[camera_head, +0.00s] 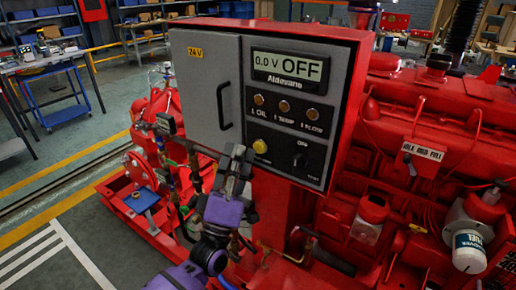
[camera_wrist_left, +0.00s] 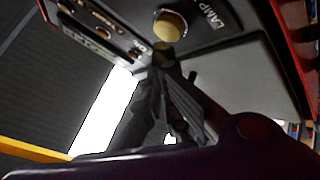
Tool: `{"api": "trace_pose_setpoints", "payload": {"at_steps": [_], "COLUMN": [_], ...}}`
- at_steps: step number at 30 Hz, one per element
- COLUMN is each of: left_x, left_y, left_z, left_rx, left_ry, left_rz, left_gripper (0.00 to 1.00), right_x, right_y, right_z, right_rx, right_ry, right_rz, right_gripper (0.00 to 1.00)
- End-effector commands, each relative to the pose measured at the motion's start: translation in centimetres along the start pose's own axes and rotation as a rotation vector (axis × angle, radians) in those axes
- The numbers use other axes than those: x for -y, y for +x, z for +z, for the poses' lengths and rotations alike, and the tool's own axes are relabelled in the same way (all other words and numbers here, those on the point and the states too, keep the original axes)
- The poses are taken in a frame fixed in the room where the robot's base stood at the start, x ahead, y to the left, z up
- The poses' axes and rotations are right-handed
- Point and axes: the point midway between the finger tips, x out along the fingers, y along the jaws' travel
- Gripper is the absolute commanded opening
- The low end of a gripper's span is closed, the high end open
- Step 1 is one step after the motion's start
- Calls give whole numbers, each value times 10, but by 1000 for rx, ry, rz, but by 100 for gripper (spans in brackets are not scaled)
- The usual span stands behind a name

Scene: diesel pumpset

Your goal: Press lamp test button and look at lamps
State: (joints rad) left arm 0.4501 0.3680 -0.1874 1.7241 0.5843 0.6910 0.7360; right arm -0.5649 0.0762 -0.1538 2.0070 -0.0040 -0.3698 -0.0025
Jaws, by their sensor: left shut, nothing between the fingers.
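The yellow lamp test button (camera_head: 260,146) sits low on the dark control panel (camera_head: 290,155) of the red box. In the left wrist view it is a large round yellow button (camera_wrist_left: 170,26) beside the printed word LAMP. Three dull amber lamps (camera_head: 284,106) are in a row above it, labelled for oil, temperature and flow; none looks brightly lit. My left gripper (camera_head: 236,152) is shut and empty, just left of the button in the head view. In the left wrist view its fingertips (camera_wrist_left: 166,58) are close to the button's edge; I cannot tell whether they touch.
The display (camera_head: 290,69) above the lamps reads 0.0 V OFF. A dark rotary switch (camera_head: 300,161) is right of the button. A grey door (camera_head: 205,85) with a black handle (camera_head: 223,103) is on the left. The red engine (camera_head: 430,130) fills the right side.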

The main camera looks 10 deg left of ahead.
Motion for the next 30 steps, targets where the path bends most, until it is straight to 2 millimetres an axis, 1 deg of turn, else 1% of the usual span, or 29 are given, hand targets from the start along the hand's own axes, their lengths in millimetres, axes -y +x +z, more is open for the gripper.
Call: {"api": "trace_pose_setpoints", "payload": {"at_steps": [30], "left_x": [5], "left_y": [6], "left_z": [5], "left_rx": [0], "left_ry": [0], "left_rz": [0], "left_gripper": [0], "right_x": [1], "right_y": [2], "right_z": [3], "right_rx": [4], "right_ry": [-1], "right_rz": [-1], "right_gripper": [40]}}
